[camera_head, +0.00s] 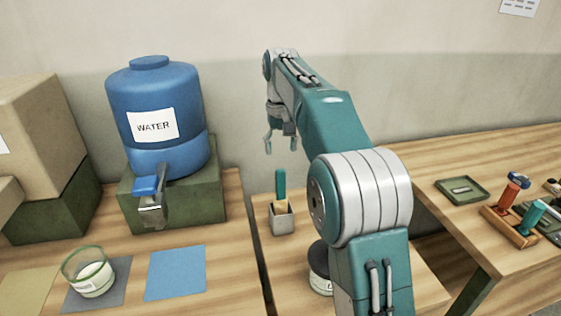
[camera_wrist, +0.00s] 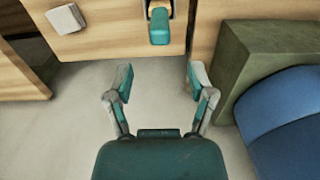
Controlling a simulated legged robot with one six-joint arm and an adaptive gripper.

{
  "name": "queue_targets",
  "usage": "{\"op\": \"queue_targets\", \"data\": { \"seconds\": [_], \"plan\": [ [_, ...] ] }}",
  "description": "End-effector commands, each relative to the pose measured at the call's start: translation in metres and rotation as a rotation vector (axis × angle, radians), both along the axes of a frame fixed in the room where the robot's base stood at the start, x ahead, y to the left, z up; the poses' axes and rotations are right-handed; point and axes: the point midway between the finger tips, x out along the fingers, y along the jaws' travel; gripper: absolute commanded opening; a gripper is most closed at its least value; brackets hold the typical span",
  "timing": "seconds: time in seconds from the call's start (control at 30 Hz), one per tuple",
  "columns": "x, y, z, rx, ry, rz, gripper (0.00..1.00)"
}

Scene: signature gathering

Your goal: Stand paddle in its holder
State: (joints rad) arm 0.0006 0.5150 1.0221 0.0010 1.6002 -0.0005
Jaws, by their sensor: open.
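A teal-topped paddle (camera_head: 281,183) stands upright in a small grey box-shaped holder (camera_head: 282,221) on the middle table. A pale wooden part shows just above the holder's rim. In the wrist view the paddle's teal end (camera_wrist: 160,28) points toward the camera, in front of the partly cut-off holder. My gripper (camera_head: 281,147) is open and empty, above the paddle and apart from it. In the wrist view its fingers (camera_wrist: 160,78) are spread wide, with only grey floor or wall between them.
A blue water jug (camera_head: 152,90) stands on a green block (camera_head: 205,205) to the left. A glass cup (camera_head: 90,275) and a blue sheet (camera_head: 175,272) lie in front. A dark-topped jar (camera_head: 319,270) is partly behind my arm. A green tray (camera_head: 461,190) sits on the right table.

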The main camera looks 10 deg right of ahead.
Motion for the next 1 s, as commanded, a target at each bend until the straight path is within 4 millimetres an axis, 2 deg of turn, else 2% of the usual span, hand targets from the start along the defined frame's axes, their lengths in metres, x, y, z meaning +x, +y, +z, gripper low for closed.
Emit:
{"op": "queue_targets", "data": {
  "seconds": [0.23, 0.37, 0.7, 1.0],
  "plan": [
    [-0.001, 0.0, 0.007, 0.0, 0.0, 0.0, 0.7],
    [-0.012, 0.0, 0.015, 0.0, -0.02, 0.0, 0.7],
    [-0.081, 0.0, 0.04, 0.0, -0.125, 0.0, 0.7],
    [-0.151, 0.0, 0.042, -0.001, -0.22, 0.0, 0.7]
  ]
}}
